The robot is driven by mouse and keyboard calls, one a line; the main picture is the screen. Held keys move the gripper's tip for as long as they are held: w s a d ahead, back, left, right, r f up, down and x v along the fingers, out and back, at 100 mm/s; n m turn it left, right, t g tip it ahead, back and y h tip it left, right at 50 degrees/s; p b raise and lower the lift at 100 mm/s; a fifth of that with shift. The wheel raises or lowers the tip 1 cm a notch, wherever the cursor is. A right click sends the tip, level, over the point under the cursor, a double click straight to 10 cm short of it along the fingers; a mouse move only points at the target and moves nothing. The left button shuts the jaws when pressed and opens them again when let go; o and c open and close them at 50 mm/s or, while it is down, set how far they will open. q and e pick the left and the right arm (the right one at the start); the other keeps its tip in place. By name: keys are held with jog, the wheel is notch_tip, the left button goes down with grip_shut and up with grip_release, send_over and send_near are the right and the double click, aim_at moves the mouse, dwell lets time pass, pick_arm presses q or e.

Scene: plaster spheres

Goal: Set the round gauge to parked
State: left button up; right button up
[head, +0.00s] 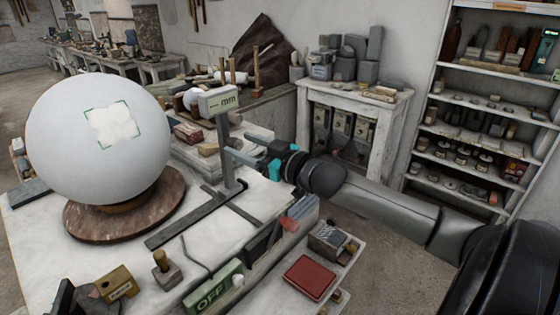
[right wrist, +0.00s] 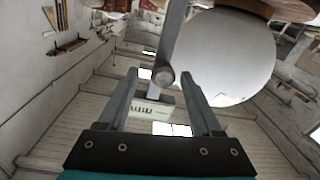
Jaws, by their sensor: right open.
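The gauge shows as a grey upright post (head: 226,155) with a pale sign (head: 220,101) marked "mm" on top. It stands on a dark flat base beside a large white sphere (head: 85,150). My right gripper (head: 232,150) is open at the post, reaching in from the right. In the right wrist view the post (right wrist: 172,40), a round knob (right wrist: 163,77) and the sign (right wrist: 152,106) lie between the two open fingers. I cannot tell whether a finger touches the post.
The sphere rests on a brown round stand (head: 120,212) on the white bench. A red box (head: 310,277) is on the lower shelf.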

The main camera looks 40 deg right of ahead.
jog(key=s, duration=0.2)
jog(key=s+d, duration=0.1)
jog(key=s, duration=0.1)
jog(key=shift+s, duration=0.4)
jog(key=shift+s+d, duration=0.2)
jog(key=shift+s, duration=1.05)
jog(key=shift+s+d, duration=0.2)
jog(key=shift+s, duration=1.05)
